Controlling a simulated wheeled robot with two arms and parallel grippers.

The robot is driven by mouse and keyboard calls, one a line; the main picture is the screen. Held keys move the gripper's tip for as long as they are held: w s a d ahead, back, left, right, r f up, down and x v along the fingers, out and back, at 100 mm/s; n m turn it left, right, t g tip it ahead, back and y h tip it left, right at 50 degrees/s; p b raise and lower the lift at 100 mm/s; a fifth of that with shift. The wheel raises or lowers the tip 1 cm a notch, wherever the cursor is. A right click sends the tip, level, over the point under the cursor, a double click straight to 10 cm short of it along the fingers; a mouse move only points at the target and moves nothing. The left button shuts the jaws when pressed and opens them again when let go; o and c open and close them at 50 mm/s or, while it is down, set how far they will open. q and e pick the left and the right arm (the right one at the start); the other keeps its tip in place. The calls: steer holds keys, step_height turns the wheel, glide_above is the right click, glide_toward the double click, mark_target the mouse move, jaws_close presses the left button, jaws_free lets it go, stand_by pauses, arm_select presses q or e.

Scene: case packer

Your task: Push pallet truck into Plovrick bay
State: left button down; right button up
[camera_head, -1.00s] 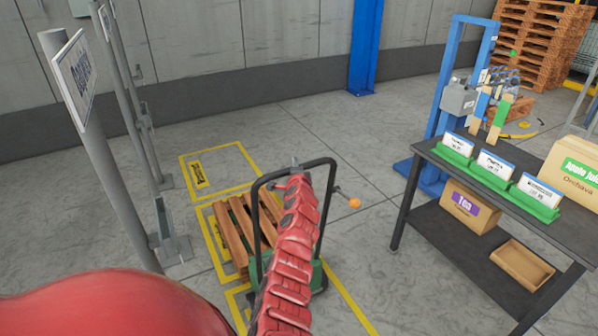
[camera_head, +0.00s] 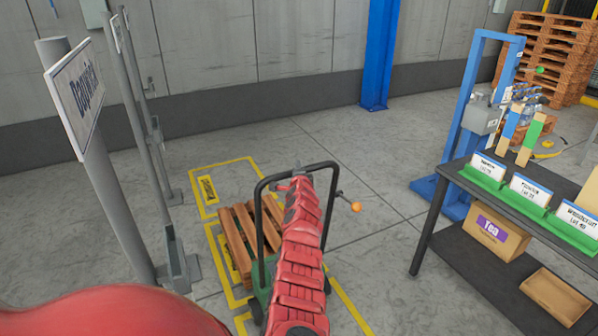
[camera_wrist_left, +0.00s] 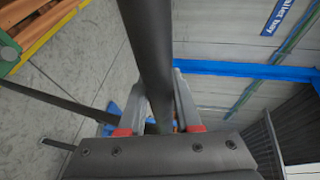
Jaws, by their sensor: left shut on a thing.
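The pallet truck (camera_head: 262,301) has a green base and a black looped handle (camera_head: 331,222), with an orange knob (camera_head: 356,207) on a lever at its right. It stands beyond my left arm, with a brown wooden pallet (camera_head: 243,240) at its far side. My left gripper (camera_head: 297,173) is at the top bar of the handle, partly hidden by my arm. In the left wrist view my left gripper (camera_wrist_left: 158,88) is shut on the dark handle bar (camera_wrist_left: 152,45). Yellow floor lines mark a bay (camera_head: 210,190) past the pallet. My right gripper is not in view.
Grey sign posts stand at the left; the nearest sign (camera_head: 75,95) is hard to read. A dark table (camera_head: 440,172) with green card holders stands right, near a blue frame (camera_head: 470,110). A grey wall and blue column (camera_head: 382,60) are behind. Floor right of the truck is clear.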

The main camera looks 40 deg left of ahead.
arm_select(q)
steer(key=shift+s+a+r, duration=0.1)
steer(key=shift+s+a, duration=0.05)
steer(key=shift+a, duration=0.05)
steer(key=c, duration=0.8)
jaws_free()
steer(key=shift+c, duration=0.2)
steer(key=shift+o, duration=1.2)
steer(key=shift+s+r, duration=0.15)
steer(key=shift+s, duration=0.05)
steer(key=shift+w, duration=0.1)
steer(key=shift+w+d, duration=0.1)
